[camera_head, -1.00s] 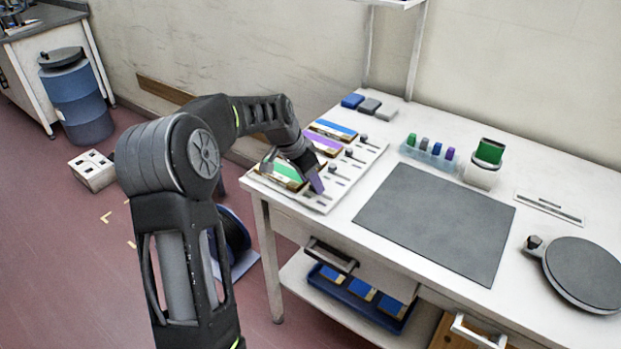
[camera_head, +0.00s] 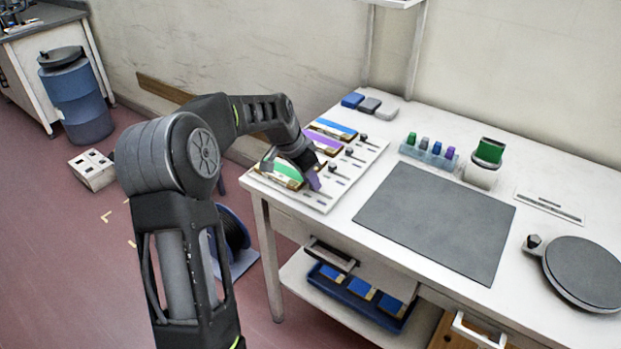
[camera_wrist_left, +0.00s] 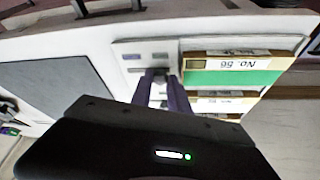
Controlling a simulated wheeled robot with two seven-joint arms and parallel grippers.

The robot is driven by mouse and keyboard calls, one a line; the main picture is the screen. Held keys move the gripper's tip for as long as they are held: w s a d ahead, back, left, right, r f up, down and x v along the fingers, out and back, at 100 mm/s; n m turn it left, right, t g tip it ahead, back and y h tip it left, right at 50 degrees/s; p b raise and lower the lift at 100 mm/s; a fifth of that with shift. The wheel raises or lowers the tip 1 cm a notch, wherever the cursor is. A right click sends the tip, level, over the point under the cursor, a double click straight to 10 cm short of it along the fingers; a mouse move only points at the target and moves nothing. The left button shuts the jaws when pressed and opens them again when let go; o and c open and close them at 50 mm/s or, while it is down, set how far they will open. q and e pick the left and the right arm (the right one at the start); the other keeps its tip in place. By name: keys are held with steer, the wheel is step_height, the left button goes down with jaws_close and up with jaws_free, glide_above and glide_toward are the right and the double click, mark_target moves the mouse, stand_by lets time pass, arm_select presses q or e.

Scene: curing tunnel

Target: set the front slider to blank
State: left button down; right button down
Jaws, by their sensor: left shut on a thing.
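The slider panel (camera_head: 333,199) is a pale board at the left end of the white table, with several rows of slots and knobs. The front row has a green strip (camera_head: 281,169) beside it. In the left wrist view this strip shows as a green card (camera_wrist_left: 228,78) with a white label reading "No. 56", upside down. My left gripper (camera_head: 313,184) reaches down over the front row, its purple fingers just right of the green strip. It is shut on the front slider's knob, which the fingers (camera_wrist_left: 161,72) largely hide. My right gripper is not in view.
A grey mat (camera_head: 435,222), a clear rack (camera_head: 430,155) of coloured pieces and a round dark plate (camera_head: 586,273) lie to the right.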

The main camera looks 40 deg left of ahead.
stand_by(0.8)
arm_select(q)
steer(key=shift+d+b, duration=0.5)
steer(key=shift+d, duration=0.65)
steer(key=c, duration=1.3)
jaws_free()
steer(key=shift+o, duration=0.2)
steer(key=v, duration=0.7)
steer(key=shift+r+b, duration=0.3)
steer(key=shift+r, duration=0.1)
steer(key=shift+s+a+f, duration=0.1)
steer(key=shift+s+a, duration=0.05)
steer(key=shift+s, duration=0.1)
